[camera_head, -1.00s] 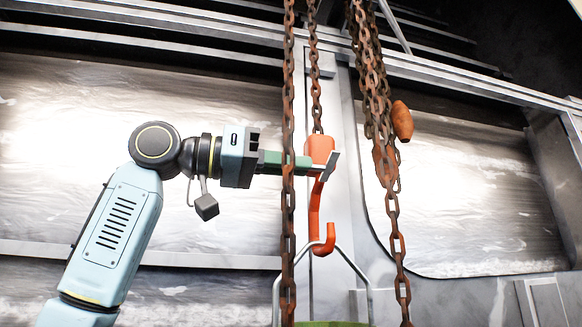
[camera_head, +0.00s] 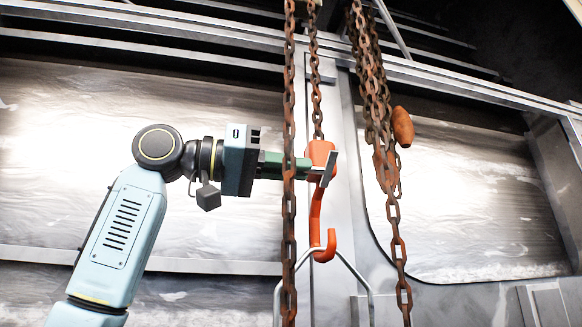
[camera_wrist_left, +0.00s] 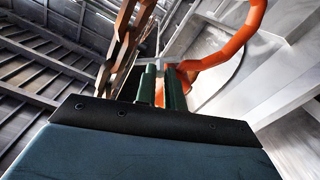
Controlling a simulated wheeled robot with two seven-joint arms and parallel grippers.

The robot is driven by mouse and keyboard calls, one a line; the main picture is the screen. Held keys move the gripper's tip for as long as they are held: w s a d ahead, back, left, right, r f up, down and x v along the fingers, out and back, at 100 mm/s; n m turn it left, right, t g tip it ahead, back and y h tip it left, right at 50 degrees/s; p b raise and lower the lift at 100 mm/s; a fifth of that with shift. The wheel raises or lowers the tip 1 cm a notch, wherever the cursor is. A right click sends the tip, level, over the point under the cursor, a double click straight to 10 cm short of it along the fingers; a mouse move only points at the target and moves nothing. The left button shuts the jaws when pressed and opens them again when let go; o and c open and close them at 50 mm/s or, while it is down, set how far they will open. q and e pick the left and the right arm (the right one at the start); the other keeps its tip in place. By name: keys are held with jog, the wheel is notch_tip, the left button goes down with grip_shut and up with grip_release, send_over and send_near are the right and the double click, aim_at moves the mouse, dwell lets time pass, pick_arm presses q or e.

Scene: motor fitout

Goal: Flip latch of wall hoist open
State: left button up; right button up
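The wall hoist's orange hook (camera_head: 316,215) hangs on a rusty chain at the middle of the head view, its tip curling up at the bottom. A grey metal latch (camera_head: 328,171) sits by the hook's orange upper block. My left gripper (camera_head: 305,168) reaches in from the left, its green fingers beside that block and partly behind a hanging chain. In the left wrist view, the fingers (camera_wrist_left: 160,88) stand a narrow gap apart, with orange showing between them and a grey piece (camera_wrist_left: 172,58) at their tips. I cannot tell whether they pinch it. My right gripper is not in view.
A rusty chain (camera_head: 289,215) hangs in front of my left fingers. More chains (camera_head: 378,110) with an orange-brown handle (camera_head: 402,126) hang to the right. A thin metal bail (camera_head: 352,268) passes by the hook's bottom. Metal wall panels (camera_head: 460,210) stand behind.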

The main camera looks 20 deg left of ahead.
pick_arm(q)
jog(key=shift+o, duration=0.9)
jog(key=b+v, duration=0.3)
jog(key=v, duration=1)
jog(key=shift+a, duration=0.2)
jog(key=shift+s, duration=0.15)
